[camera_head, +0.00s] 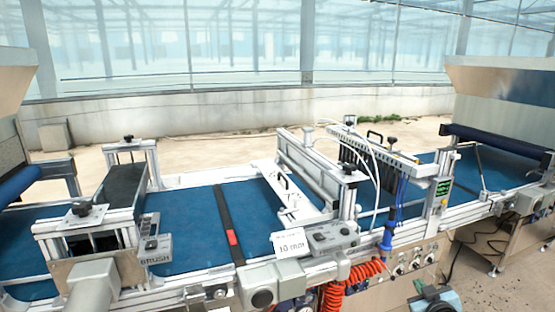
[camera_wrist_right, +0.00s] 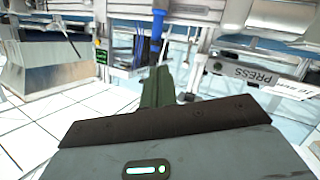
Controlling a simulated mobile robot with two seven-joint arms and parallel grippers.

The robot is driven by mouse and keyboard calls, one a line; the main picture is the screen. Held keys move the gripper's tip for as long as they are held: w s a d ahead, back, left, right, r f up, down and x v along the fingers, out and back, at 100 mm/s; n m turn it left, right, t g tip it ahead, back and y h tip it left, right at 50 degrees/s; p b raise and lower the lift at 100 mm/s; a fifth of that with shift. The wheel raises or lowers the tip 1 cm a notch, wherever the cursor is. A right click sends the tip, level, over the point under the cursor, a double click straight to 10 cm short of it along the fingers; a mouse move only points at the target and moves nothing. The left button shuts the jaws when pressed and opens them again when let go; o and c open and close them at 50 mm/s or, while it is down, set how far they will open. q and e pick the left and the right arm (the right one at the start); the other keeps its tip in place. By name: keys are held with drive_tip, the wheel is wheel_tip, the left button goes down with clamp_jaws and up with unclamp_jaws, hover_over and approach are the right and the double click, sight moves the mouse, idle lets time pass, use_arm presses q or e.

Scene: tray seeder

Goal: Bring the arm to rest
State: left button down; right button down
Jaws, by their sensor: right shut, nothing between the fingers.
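My right gripper (camera_head: 424,292) shows at the bottom right of the head view, low in front of the seeding line and apart from it. In the right wrist view its dark green fingers (camera_wrist_right: 158,86) are together with nothing between them, pointing toward the machine's front side. A blue-handled tool (camera_head: 388,236) hangs at the machine's front; its blue part (camera_wrist_right: 158,24) shows beyond the fingertips in the wrist view. I cannot judge the gap to it exactly. My left gripper is not in view.
The blue conveyor belt (camera_head: 188,218) runs across the line, with a black bar with a red mark (camera_head: 230,228) lying over it. Red coiled hose (camera_head: 350,280) hangs at the front. A PRESS label (camera_wrist_right: 252,73) is on the machine. Open tiled floor (camera_wrist_right: 50,120) lies at the wrist view's left.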

drive_tip(key=s+a+f+g+y, duration=0.1)
drive_tip(key=s+a+f+g, duration=0.1)
drive_tip(key=s+a+f, duration=0.6)
drive_tip(key=s+a+f+g+y, duration=0.1)
drive_tip(key=s+a+f, duration=0.2)
drive_tip(key=s+f, duration=0.85)
drive_tip(key=s+a+g, duration=0.1)
drive_tip(key=s+a, duration=0.2)
drive_tip(key=s, duration=0.9)
drive_tip(key=s+a+m+g+y, duration=0.1)
drive_tip(key=s+a, duration=0.3)
drive_tip(key=s, duration=0.9)
drive_tip(key=shift+s+a+f+g+y, duration=0.2)
drive_tip(key=shift+s+g+y, duration=0.1)
drive_tip(key=shift+g, duration=0.4)
drive_tip(key=shift+w+a, duration=0.1)
